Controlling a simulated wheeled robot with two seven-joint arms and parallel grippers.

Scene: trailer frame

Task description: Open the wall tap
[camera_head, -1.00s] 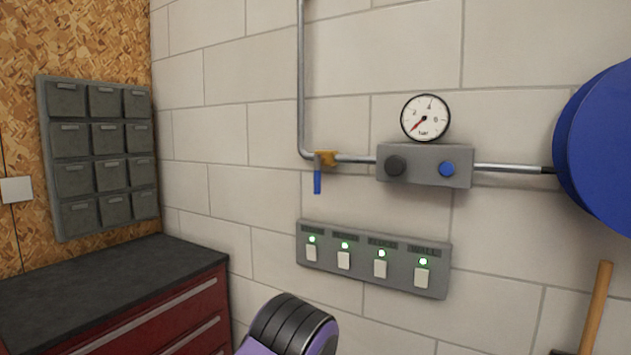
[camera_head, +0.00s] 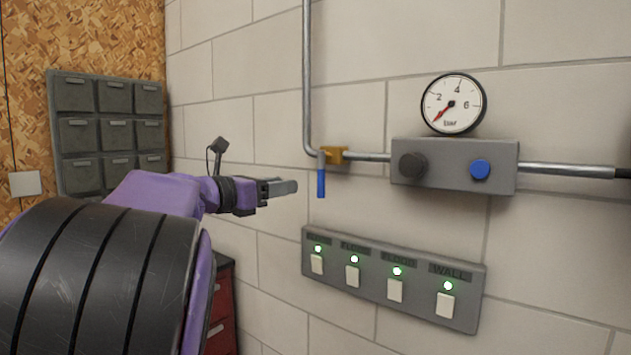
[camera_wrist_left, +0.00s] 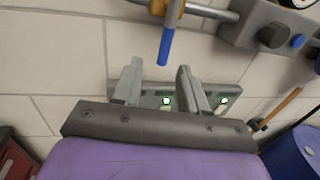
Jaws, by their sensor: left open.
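The wall tap is a brass valve (camera_head: 334,155) on a grey metal pipe, with a blue lever handle (camera_head: 321,182) hanging straight down, across the line of the horizontal pipe. My left gripper (camera_head: 290,187) is just left of the blue handle in the head view, apart from it. In the left wrist view, the two fingers of my left gripper (camera_wrist_left: 158,80) are spread with nothing between them. The blue handle (camera_wrist_left: 167,47) shows beyond the fingertips, roughly in line with the gap, and the brass valve (camera_wrist_left: 172,10) is above it. My right gripper is not in view.
A grey regulator box (camera_head: 455,166) with a black knob and a blue knob sits right of the tap. A pressure gauge (camera_head: 453,104) above it has its needle low. A switch panel (camera_head: 390,279) with lit green lights is below. Grey bins (camera_head: 105,130) hang at left.

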